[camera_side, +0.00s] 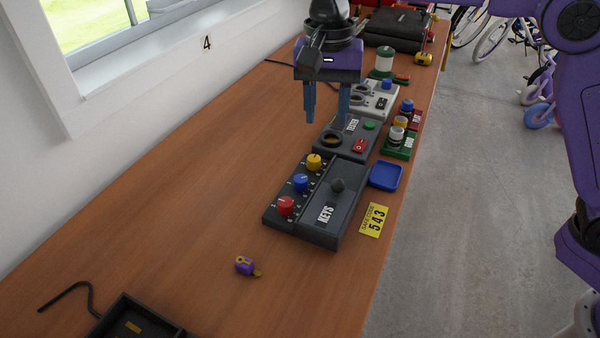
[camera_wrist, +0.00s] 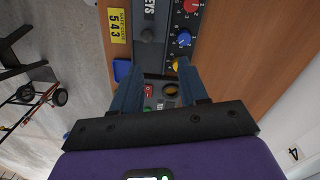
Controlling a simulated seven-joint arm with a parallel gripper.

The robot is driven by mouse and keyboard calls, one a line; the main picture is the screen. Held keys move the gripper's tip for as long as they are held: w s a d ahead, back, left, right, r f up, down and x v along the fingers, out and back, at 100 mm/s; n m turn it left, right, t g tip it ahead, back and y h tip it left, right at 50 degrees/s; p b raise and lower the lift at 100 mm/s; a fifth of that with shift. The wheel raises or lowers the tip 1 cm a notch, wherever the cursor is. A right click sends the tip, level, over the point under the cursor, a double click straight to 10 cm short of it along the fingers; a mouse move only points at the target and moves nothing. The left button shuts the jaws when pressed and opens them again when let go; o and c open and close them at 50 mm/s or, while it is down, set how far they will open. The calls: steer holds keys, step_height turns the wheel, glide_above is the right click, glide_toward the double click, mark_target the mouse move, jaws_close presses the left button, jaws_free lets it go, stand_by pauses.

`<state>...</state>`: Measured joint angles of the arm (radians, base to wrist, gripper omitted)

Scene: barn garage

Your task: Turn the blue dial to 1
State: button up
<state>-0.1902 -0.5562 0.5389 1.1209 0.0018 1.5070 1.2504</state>
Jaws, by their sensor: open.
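The blue dial (camera_side: 301,182) sits on the dark KEYS box (camera_side: 345,220), between a red dial (camera_side: 286,205) and a yellow dial (camera_side: 314,161). In the wrist view the blue dial (camera_wrist: 183,39) shows with small marks beside it, too small to read. My gripper (camera_side: 327,118) is open and empty. It hangs above the bench, behind the KEYS box and near the TESTER box (camera_side: 355,124), apart from the blue dial. In the wrist view my gripper's fingers (camera_wrist: 158,85) frame the TESTER box, and the right finger partly covers the yellow dial.
A yellow card reading 543 (camera_side: 374,220) and a blue tray (camera_side: 386,176) lie right of the KEYS box. A GOOD stand (camera_side: 398,146) holds stacked parts. A purple and yellow object (camera_side: 246,266) lies in front.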

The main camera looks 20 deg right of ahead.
mark_target(300, 178)
steer(key=w+a+m, duration=0.3)
steer(key=w+m, duration=0.2)
step_height(300, 178, down, 18)
steer(key=shift+s+d, duration=0.15)
stand_by(0.6)
steer(key=c, duration=0.8)
